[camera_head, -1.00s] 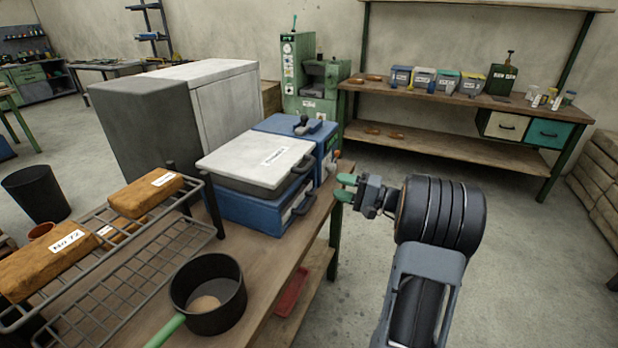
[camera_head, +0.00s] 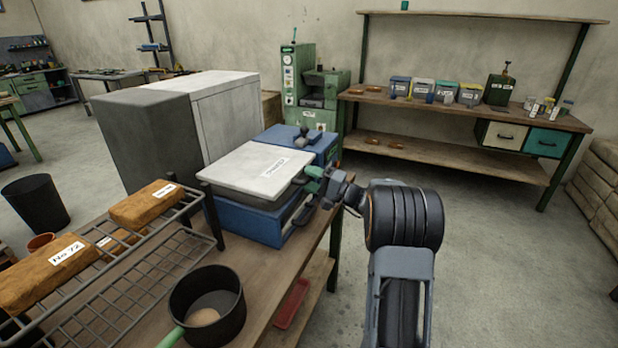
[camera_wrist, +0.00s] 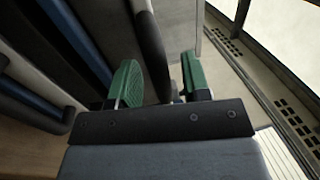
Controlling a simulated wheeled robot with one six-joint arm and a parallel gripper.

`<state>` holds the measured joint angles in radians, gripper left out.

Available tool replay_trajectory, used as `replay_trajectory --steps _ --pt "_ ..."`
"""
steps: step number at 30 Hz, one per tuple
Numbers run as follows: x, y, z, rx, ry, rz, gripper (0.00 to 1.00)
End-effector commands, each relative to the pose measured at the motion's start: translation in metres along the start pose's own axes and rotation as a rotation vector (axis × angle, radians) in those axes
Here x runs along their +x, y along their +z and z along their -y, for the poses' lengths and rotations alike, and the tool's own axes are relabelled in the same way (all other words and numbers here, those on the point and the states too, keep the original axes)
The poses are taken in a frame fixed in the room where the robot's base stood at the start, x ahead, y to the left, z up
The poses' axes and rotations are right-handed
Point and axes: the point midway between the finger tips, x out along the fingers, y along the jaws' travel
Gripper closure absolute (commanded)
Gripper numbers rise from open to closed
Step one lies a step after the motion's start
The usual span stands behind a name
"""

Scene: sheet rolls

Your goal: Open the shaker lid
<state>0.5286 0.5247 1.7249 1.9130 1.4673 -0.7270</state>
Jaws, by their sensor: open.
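The shaker (camera_head: 245,217) is a blue box on the wooden bench, with a flat pale lid (camera_head: 255,167) that carries a white label. My gripper (camera_head: 313,179) is at the lid's right front edge, beside the dark lid handle (camera_head: 301,178). In the wrist view my green-tipped gripper (camera_wrist: 162,82) is open, with the dark handle bar (camera_wrist: 150,50) showing between or just beyond the fingers. I cannot tell whether either finger touches it. The handle's far end is partly hidden by my gripper.
A blue unit with a dark knob (camera_head: 303,137) stands behind the shaker. A wire rack (camera_head: 120,285) with brown wrapped blocks (camera_head: 40,272) and a dark pot (camera_head: 206,308) occupy the bench to the left and front. The floor right of the bench is open.

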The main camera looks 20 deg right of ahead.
Motion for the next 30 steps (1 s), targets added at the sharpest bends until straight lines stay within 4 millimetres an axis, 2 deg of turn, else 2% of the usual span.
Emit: replay_trajectory --steps 4,13,26,30 --pt "0.0064 0.0004 -0.0002 0.001 0.0 0.001 0.57" --pt "0.0074 0.0003 -0.0002 0.001 0.0 0.0 0.57" --pt "0.007 0.0002 -0.0001 0.001 0.0 0.0 0.98" --pt "0.007 0.0002 -0.0001 0.0 0.0 0.0 1.0"
